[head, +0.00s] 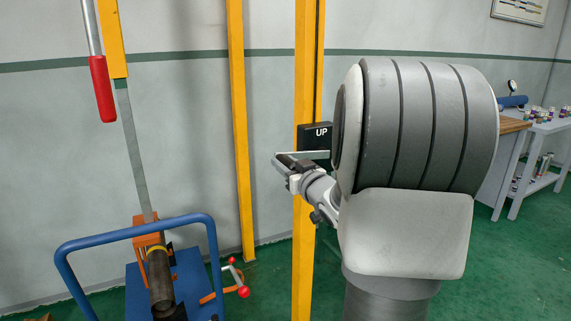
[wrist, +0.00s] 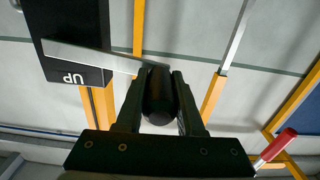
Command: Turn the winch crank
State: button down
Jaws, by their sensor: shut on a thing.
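The winch is a black box marked "UP" (head: 316,137) on a yellow post, and it also shows upside down at the upper left of the wrist view (wrist: 72,62). A flat metal crank arm (wrist: 95,57) runs across its face from the left to a dark rounded handle (wrist: 158,98). In the head view the crank arm (head: 308,154) lies nearly level below the box's lettering. My gripper (head: 288,163) is at the arm's left end. In the wrist view my gripper's fingers (wrist: 160,95) stand on both sides of the handle, shut on it.
Yellow posts (head: 238,120) stand beside the winch. A red-handled lever (head: 102,90) hangs at the left. A blue-framed cart (head: 135,231) with a pipe in an orange vise stands at lower left. A workbench (head: 512,125) is at the right. Green floor is open between.

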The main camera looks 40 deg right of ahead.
jog(key=shift+f, duration=0.25)
dwell(0.7)
